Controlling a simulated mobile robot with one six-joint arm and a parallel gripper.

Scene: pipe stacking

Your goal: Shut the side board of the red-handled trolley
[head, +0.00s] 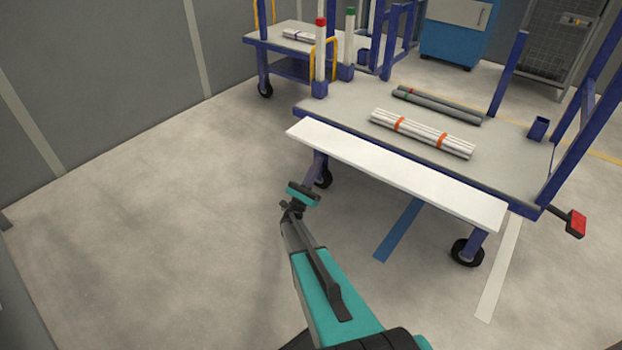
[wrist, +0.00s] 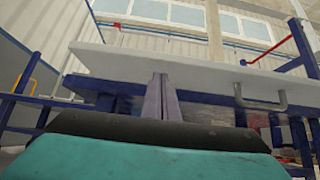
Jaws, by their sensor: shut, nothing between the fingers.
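The red-handled trolley's side board (head: 395,172) is a long white panel along the near side of the grey deck (head: 345,108). It is folded outward, sloping slightly away from the deck. In the wrist view I see the board (wrist: 200,75) from below, with a grey pull handle (wrist: 258,100) right of centre. The red handle (head: 577,222) is at the trolley's right end. My gripper (head: 319,158) is shut and empty, below the left part of the board. Its fingers (wrist: 161,78) point up at the underside; I cannot tell whether they touch it.
White pipes (head: 423,132) with orange bands and grey pipes (head: 437,105) lie on the deck. Red-topped and green-topped posts stand at its left end. Another trolley (head: 262,38) with yellow rails is behind left. Open floor (head: 150,200) lies to the left.

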